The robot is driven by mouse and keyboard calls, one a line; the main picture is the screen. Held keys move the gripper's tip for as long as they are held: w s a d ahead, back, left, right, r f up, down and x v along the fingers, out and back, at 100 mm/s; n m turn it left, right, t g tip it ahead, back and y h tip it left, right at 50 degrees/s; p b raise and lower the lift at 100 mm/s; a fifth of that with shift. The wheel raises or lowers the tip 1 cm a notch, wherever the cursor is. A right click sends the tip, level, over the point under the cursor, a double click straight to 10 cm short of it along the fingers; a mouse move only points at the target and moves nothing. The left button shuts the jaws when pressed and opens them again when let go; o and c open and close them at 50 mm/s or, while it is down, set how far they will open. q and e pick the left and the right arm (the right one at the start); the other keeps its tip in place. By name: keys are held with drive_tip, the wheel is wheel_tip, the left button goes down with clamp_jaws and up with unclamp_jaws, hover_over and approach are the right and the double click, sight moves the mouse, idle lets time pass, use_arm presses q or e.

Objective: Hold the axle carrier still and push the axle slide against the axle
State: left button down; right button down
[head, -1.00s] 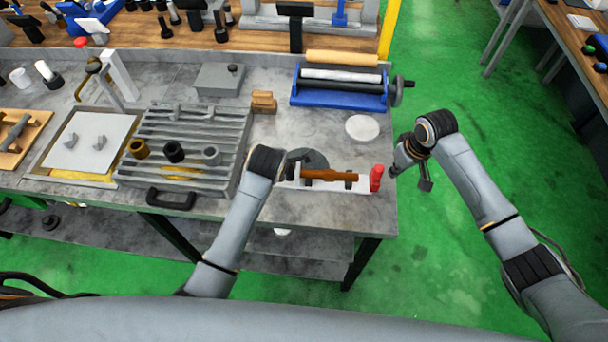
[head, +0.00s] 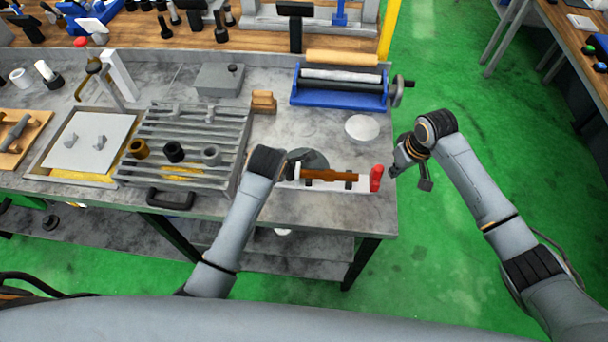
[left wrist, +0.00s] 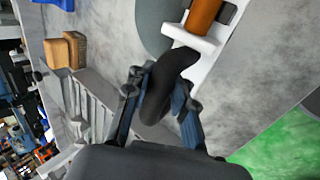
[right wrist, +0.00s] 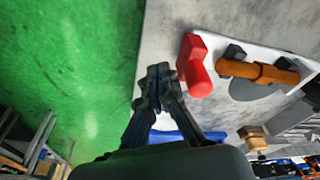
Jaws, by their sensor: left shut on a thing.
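The axle carrier (head: 362,186) is a white strip near the table's front right corner, also in the left wrist view (left wrist: 208,62). The orange-brown axle (head: 330,175) lies along it on dark supports. The red axle slide (head: 376,178) stands upright at the carrier's right end; it shows large in the right wrist view (right wrist: 194,66). My left gripper (left wrist: 163,92) is shut on the carrier's black curved handle (left wrist: 172,78); in the head view my arm hides this grip. My right gripper (right wrist: 158,82) has its fingertips together, empty, just right of the slide and apart from it.
A dark grey disc (head: 315,157) lies behind the axle. A white disc (head: 362,127), a blue roller stand (head: 340,98) and wooden blocks (head: 263,101) are farther back. A slatted grey rack (head: 190,140) is left. The table's right edge drops to green floor (head: 440,265).

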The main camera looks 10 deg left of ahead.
sight(376, 168)
use_arm(q)
drive_tip(key=shift+w+d+r, duration=0.1)
drive_tip(key=shift+d+r, duration=0.05)
drive_tip(key=shift+r, duration=0.05)
use_arm(e)
drive_tip(key=shift+s+a, duration=0.1)
drive_tip(key=shift+a, duration=2.8)
drive_tip(key=shift+d, duration=1.45)
wheel_tip(376, 168, up, 8)
use_arm(q)
drive_tip(key=c, duration=1.1)
unclamp_jaws()
drive_tip(key=shift+o, duration=0.3)
drive_tip(key=shift+f, duration=0.1)
